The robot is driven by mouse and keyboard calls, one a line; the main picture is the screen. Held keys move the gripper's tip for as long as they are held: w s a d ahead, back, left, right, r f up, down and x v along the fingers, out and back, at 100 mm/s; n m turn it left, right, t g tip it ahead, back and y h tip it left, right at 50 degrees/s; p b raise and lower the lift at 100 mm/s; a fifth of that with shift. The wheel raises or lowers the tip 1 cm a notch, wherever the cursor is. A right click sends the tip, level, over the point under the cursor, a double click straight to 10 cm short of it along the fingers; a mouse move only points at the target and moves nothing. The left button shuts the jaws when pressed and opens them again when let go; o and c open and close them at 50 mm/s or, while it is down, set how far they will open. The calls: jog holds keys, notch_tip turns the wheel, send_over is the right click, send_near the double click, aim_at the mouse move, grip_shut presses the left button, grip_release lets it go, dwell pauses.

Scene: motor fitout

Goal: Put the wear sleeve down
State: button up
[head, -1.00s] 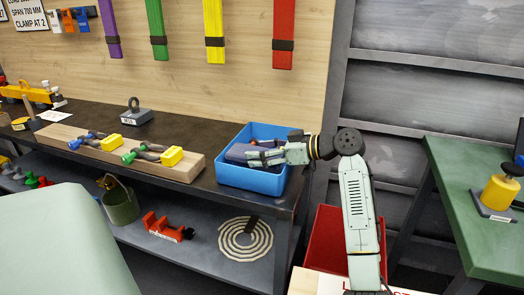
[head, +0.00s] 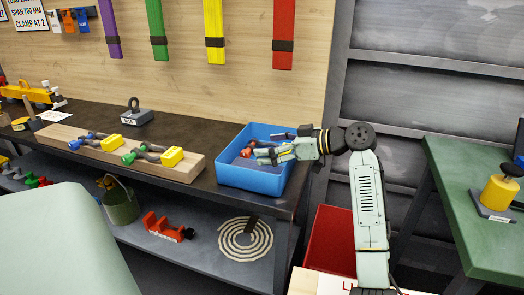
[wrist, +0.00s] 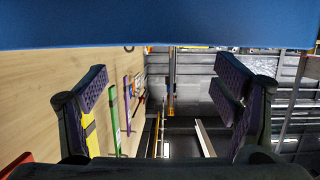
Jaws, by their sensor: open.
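My gripper (head: 262,156) is inside or just over the blue bin (head: 250,181) at the bench's right end, fingers pointing left. In the wrist view its two padded fingers (wrist: 165,98) stand wide apart with nothing between them. A small red and blue item (head: 246,151) shows in the bin by the fingertips. A dark blue piece (head: 283,136) shows behind my wrist, partly hidden. I cannot tell for sure which of these is the wear sleeve. A plain blue surface (wrist: 160,25) fills the top of the wrist view; I cannot tell what it belongs to.
A wooden block (head: 120,150) with shackles lies left of the bin. A weight with an eye (head: 133,114) stands behind it. A red bin (head: 328,240) is below my arm, and a green bench (head: 450,200) is at right. Coloured straps hang on the board behind.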

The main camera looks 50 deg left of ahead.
jog(key=b+v, duration=0.1)
jog(key=v, duration=0.8)
jog(key=shift+d+b, duration=0.25)
jog(key=shift+b, duration=0.15)
